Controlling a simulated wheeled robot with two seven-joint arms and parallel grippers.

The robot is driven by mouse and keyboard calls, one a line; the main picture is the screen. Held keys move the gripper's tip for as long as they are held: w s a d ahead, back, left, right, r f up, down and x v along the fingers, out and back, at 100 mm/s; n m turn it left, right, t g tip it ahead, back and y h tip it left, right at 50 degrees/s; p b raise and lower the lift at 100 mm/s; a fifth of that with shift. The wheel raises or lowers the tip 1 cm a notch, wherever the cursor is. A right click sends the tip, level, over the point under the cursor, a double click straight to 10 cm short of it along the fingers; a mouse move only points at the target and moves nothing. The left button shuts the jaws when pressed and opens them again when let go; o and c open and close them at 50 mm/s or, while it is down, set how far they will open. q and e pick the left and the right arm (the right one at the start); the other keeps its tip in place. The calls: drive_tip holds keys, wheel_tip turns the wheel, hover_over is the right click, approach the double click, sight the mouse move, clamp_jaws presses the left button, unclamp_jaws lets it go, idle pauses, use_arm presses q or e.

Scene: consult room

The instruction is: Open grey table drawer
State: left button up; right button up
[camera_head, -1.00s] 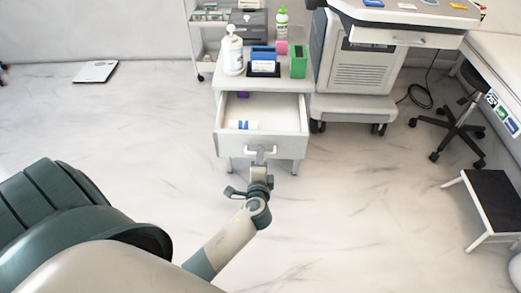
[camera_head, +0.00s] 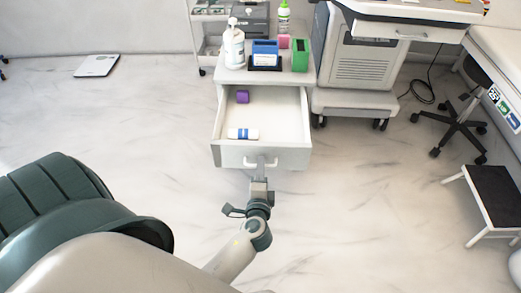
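The grey table (camera_head: 225,76) stands at the upper middle, and its drawer (camera_head: 290,157) is pulled well out towards me. Inside the drawer lie a purple item (camera_head: 242,97) near the back and a white roll with blue bands (camera_head: 243,134) near the front. The drawer's handle (camera_head: 248,160) is on its front panel. My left gripper (camera_head: 260,172) is at the handle and appears shut on it; the fingertips are small and partly merge with the handle. My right gripper is not in view.
A pump bottle (camera_head: 234,48), a blue box (camera_head: 264,50) and a green box (camera_head: 300,55) stand on the tabletop. A wheeled machine (camera_head: 365,62) is close on the right. Floor in front is clear.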

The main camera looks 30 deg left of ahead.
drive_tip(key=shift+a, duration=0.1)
use_arm(q)
drive_tip(key=v, duration=1.2)
drive_tip(key=shift+b, duration=0.3)
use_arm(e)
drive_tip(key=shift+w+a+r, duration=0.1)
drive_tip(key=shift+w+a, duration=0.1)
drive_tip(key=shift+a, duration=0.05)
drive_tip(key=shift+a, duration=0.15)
